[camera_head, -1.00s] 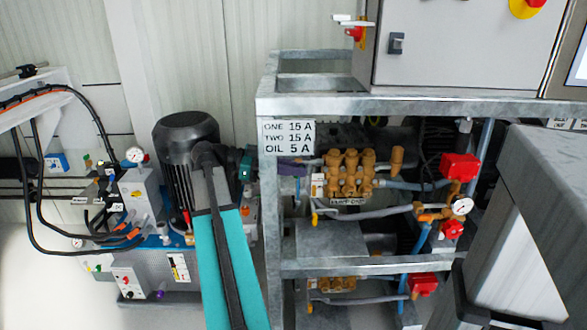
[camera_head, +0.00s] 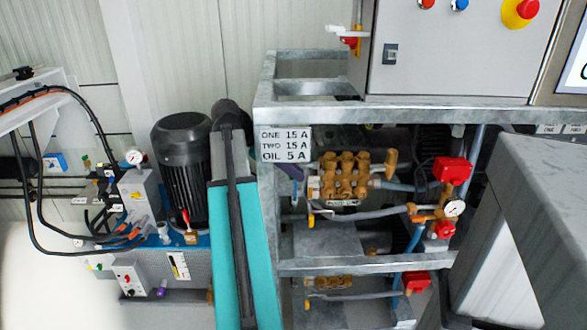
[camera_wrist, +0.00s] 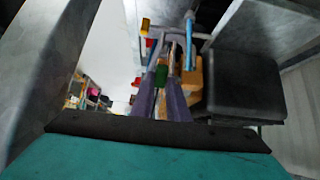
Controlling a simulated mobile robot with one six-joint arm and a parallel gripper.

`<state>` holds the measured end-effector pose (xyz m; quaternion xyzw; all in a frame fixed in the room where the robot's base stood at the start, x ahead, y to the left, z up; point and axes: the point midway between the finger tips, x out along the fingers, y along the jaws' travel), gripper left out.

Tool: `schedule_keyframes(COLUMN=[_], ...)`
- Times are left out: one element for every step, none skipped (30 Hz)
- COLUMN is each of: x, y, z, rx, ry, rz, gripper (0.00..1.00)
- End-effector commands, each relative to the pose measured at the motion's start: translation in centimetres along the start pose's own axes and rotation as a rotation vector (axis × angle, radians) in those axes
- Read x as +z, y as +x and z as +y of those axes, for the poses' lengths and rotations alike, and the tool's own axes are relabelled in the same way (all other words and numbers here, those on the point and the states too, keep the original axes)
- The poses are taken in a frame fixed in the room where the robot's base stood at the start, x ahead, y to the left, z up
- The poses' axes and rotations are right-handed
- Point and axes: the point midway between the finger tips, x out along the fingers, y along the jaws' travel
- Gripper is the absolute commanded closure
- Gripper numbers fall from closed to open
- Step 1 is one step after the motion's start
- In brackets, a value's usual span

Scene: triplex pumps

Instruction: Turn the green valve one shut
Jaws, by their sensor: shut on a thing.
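The green valve (camera_wrist: 161,76) shows in the wrist view as a small green piece between the tips of two purple fingers. My gripper (camera_wrist: 161,88) is shut on it. In the head view my gripper (camera_head: 291,171) is a small purple shape just behind the left post of the metal frame, under the ONE/TWO/OIL label. My teal and black arm hides part of that area. The green valve cannot be made out in the head view, and its turn angle is not clear.
The metal frame (camera_head: 400,113) stands close around my arm. Inside it are a brass pump (camera_head: 345,177), a red-capped valve (camera_head: 452,170) and a pressure gauge (camera_head: 454,208). A black motor (camera_head: 180,165) stands just left of my arm. A grey cabinet (camera_head: 450,50) is above.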

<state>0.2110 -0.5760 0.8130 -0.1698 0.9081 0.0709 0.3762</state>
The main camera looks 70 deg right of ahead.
Motion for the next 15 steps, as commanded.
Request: schedule_keyframes(x=[-0.13,-0.11,-0.10,-0.09,-0.09,-0.08,-0.08,-0.08,-0.08,-0.08,-0.09,-0.09,-0.09,-0.09,-0.09], y=[-0.19,-0.18,-0.17,-0.16,-0.16,-0.15,-0.15,-0.15,-0.15,-0.15,-0.15,-0.15,-0.15,-0.15,-0.15], z=[-0.15,-0.16,-0.16,-0.16,-0.17,-0.17,-0.17,-0.18,-0.18,-0.18,-0.18,-0.18,-0.18,-0.19,-0.19], rx=[-0.005,-0.005,-0.006,-0.006,-0.006,-0.006,-0.006,-0.006,-0.006,-0.006,-0.006,-0.006,-0.006,-0.006,-0.007], ry=[0.000,0.000,0.000,0.000,0.000,0.000,0.000,0.000,0.000,0.000,0.000,0.000,0.000,0.000,0.000], rz=[-0.006,-0.008,-0.011,-0.012,-0.013,-0.013,-0.013,-0.013,-0.013,-0.012,-0.012,-0.012,-0.012,-0.012,-0.012], gripper=[1.00,1.00,1.00,1.00,1.00,1.00,1.00,1.00,1.00,1.00,1.00,1.00,1.00,0.84,0.78])
